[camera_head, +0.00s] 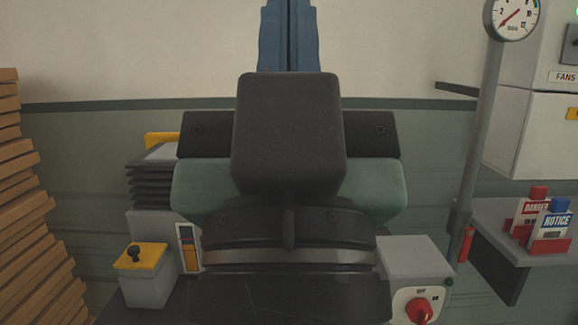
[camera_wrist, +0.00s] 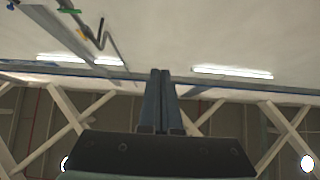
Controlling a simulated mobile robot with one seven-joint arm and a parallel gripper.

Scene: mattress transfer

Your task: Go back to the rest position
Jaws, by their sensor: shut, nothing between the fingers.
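My gripper (camera_head: 289,8) points upward at the top centre of the head view, above the dark links of my own arm. Its two long blue-grey fingers lie close together with nothing held between them. In the wrist view the fingers (camera_wrist: 161,74) rise side by side from the dark gripper body, set against the ceiling. No mattress shows in either view. My arm hides the middle of the head view.
A stack of wooden boards (camera_head: 30,215) stands at the left. A yellow-topped control box (camera_head: 143,280) is at lower left. A gauge (camera_head: 512,18) on a pole, a wall cabinet (camera_head: 535,120) and a shelf with signs (camera_head: 500,220) are at right. The wrist view shows ceiling lights (camera_wrist: 232,72).

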